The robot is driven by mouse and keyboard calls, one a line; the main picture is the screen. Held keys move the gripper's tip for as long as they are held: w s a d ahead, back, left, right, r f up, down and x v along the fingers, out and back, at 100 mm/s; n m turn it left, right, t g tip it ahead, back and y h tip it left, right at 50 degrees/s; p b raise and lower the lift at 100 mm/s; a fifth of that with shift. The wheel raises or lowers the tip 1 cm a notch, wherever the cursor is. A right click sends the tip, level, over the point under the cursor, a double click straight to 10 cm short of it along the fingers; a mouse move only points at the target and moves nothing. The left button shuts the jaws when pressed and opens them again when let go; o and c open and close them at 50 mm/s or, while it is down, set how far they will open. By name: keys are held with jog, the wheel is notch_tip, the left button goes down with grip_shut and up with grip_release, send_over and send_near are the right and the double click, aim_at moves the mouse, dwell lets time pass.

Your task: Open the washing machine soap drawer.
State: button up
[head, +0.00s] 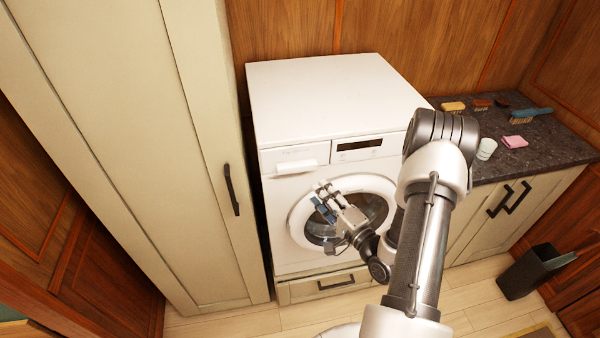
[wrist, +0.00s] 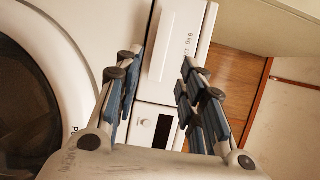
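The white washing machine (head: 330,100) stands between a tall cabinet and a counter. Its soap drawer (head: 295,157) is at the upper left of the front, with a protruding white handle lip, and looks shut. In the wrist view the drawer (wrist: 183,40) appears tilted, beyond and between my fingertips. My gripper (head: 321,196) is in front of the round door, below and slightly right of the drawer. In the wrist view my gripper (wrist: 162,62) is open, with nothing between its blue-padded fingers. I cannot tell the exact gap to the drawer; no contact shows.
The round door (head: 375,208) is behind my gripper; the display (head: 358,145) is right of the drawer. A tall cabinet (head: 130,130) stands close at left. The dark counter (head: 545,150) at right holds brushes, a cup (head: 486,149) and a pink item (head: 514,141). A dark bin (head: 530,272) stands on the floor.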

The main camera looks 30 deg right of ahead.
aim_at(298, 171)
jog(key=w, duration=0.7)
jog(key=w+a, duration=0.1)
jog(key=w, duration=0.2)
jog(key=shift+w+a, duration=0.1)
jog(key=shift+w, duration=0.25)
jog(key=shift+c, duration=0.4)
jog(key=shift+f, duration=0.1)
grip_shut()
jog(key=shift+s, duration=0.1)
